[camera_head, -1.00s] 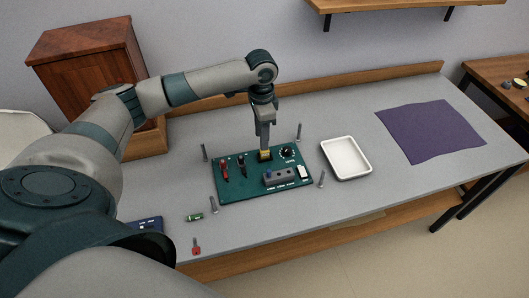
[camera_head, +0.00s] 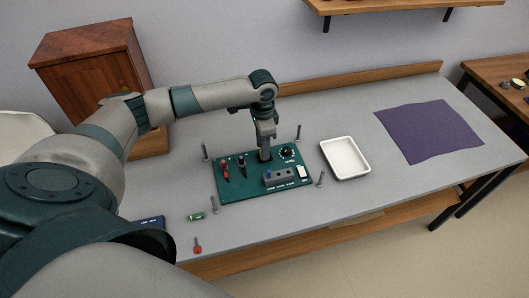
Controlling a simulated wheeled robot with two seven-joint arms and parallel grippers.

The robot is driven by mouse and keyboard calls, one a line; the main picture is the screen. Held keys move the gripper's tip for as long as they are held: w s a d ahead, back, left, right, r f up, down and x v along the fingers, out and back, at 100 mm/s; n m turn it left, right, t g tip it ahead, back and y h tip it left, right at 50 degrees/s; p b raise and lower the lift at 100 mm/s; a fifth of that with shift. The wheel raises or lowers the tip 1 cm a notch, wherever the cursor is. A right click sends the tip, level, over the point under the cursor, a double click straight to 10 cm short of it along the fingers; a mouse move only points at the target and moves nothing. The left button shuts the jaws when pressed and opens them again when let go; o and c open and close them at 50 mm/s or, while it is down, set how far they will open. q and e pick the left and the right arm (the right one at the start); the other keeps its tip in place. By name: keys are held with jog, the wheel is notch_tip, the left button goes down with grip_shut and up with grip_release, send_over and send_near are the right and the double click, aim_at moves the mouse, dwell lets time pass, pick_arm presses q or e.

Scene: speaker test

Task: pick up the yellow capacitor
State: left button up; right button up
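My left gripper (camera_head: 264,155) points straight down over the back middle of the green circuit board (camera_head: 227,189). Its fingertips are at or just above the board. The yellow capacitor cannot be made out now and seems hidden by the fingers, at the spot where yellow showed before. Whether the fingers are open or shut on it is too small to tell. My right gripper is not in view.
The board carries red and black parts, a grey block (camera_head: 282,178) and a black dial (camera_head: 287,152); several metal posts stand around it. A white tray (camera_head: 345,173) and a purple cloth (camera_head: 428,132) lie to the right.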

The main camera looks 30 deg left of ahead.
pick_arm(q)
jog(key=shift+f, duration=0.55)
grip_shut()
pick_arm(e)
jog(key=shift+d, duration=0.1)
pick_arm(q)
jog(key=shift+r, duration=0.15)
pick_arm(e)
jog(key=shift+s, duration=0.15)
